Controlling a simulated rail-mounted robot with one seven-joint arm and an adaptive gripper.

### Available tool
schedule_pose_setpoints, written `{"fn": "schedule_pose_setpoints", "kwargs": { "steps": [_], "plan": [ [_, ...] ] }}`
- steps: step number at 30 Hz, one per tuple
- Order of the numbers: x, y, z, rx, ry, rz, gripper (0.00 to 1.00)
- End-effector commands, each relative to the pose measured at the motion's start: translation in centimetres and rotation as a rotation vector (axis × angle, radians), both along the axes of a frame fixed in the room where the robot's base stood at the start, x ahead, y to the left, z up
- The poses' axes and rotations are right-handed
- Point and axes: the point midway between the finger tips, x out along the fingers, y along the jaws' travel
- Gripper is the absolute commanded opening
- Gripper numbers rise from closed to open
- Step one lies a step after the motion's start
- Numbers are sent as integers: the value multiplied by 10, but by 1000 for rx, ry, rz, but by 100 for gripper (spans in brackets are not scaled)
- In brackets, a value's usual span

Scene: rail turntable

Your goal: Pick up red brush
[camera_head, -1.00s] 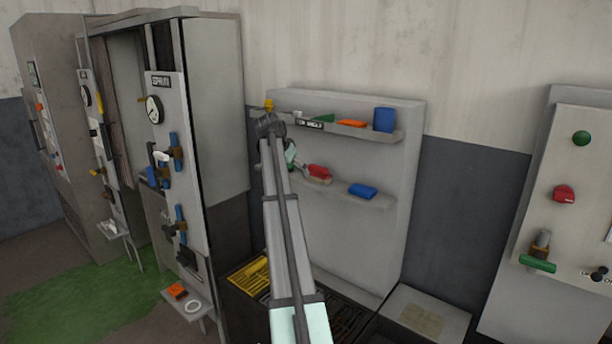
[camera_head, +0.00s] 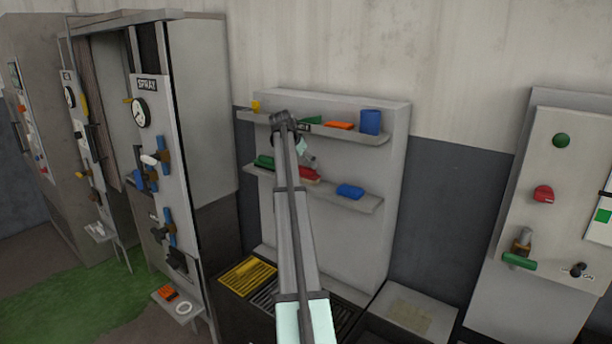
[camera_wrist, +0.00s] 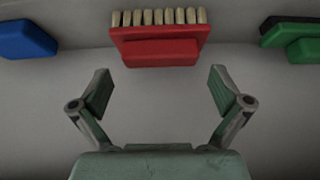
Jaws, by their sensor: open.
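The red brush (camera_wrist: 160,46) lies on the lower shelf, with a row of pale bristle tufts along its top edge in the wrist view. In the head view the red brush (camera_head: 309,174) is partly hidden behind my arm. My gripper (camera_wrist: 161,82) is open and empty. Its two fingers stand apart, below the brush in the wrist view and lined up roughly with its two ends. They do not enclose the brush. In the head view my gripper (camera_head: 306,158) is near the brush, and its fingers are too small to make out clearly.
A blue block (camera_head: 350,191) lies on the same shelf beside the brush, and a green object (camera_head: 264,162) lies on its other side. The upper shelf (camera_head: 352,133) holds several coloured things. A tall cabinet (camera_head: 205,100) stands left and a control panel (camera_head: 545,200) right.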

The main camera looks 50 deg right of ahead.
Motion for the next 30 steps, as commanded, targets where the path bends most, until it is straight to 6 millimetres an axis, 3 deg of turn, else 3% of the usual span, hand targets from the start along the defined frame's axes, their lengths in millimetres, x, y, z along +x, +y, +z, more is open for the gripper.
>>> {"fn": "schedule_pose_setpoints", "kwargs": {
  "steps": [6,13,14,17,18,30],
  "plan": [
    [0,-13,-23,1,1,1,100],
    [0,-13,-25,1,1,1,100],
    [0,-13,-25,1,1,1,93],
    [0,-13,-25,1,1,1,57],
    [0,-13,-25,1,1,1,53],
    [1,-14,-21,0,1,1,52]
  ]
}}
